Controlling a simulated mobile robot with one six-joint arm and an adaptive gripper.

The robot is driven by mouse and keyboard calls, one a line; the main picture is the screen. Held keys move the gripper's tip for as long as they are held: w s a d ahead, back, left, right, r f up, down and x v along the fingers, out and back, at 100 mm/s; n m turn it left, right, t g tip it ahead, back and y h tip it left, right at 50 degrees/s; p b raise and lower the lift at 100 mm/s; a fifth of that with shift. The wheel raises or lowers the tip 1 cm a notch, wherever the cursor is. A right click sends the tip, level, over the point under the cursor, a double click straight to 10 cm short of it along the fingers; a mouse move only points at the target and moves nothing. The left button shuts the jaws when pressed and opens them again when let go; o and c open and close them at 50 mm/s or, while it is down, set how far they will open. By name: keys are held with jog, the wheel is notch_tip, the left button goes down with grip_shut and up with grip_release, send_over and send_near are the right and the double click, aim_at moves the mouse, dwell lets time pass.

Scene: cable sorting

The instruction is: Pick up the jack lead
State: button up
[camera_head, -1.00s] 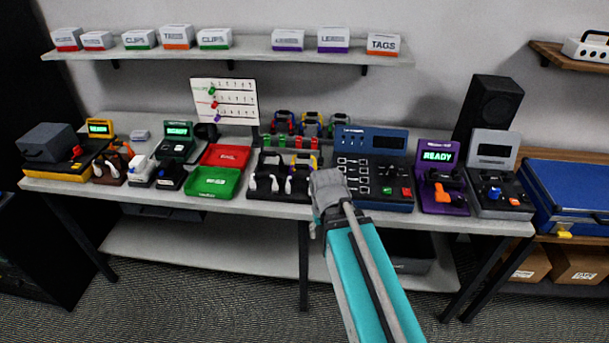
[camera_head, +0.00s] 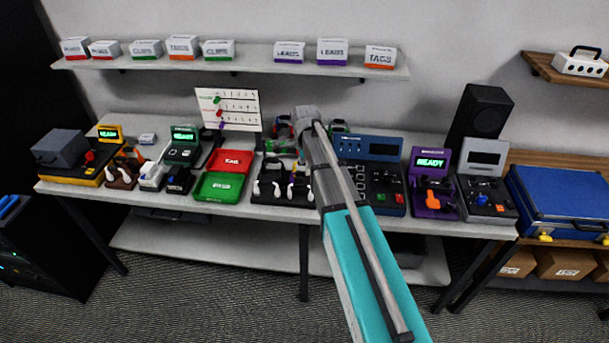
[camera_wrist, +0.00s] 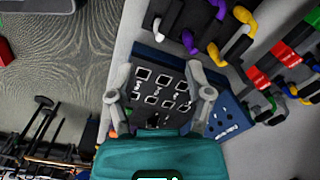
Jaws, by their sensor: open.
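My gripper (camera_wrist: 160,92) is open and empty in the wrist view, its two fingers apart above the black socket panel of a blue tester (camera_wrist: 228,122). In the head view its jaws are hidden by my arm. Several leads lie in a black rack (camera_head: 268,197) left of my arm, some with white ends. I cannot tell which one is the jack lead.
A red tray (camera_head: 228,160) and a green tray (camera_head: 217,186) sit left of the rack. A purple station (camera_head: 432,185) and a blue case (camera_head: 565,205) are on the right. Labelled boxes line the shelf (camera_head: 245,66) above.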

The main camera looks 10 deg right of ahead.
aim_at(302, 172)
jog(key=w+r+m+p, duration=0.2)
jog(key=w+r+m, duration=0.1)
jog(key=w+m, duration=0.2)
jog(key=shift+w+r+p, duration=0.35)
jog(key=shift+w+p, duration=0.05)
jog(key=shift+w, duration=0.65)
jog(key=shift+a, duration=0.1)
notch_tip(302, 172, down, 9)
jog(key=b, duration=0.8)
jog(key=shift+r+b, duration=0.2)
jog(key=shift+b, duration=0.15)
jog(key=f+b, duration=0.3)
jog(key=shift+s+d+f, duration=0.15)
jog(key=shift+d+f, duration=0.05)
jog(key=shift+d, duration=0.1)
jog(key=shift+f+b, duration=0.9)
jog(key=shift+b, duration=0.2)
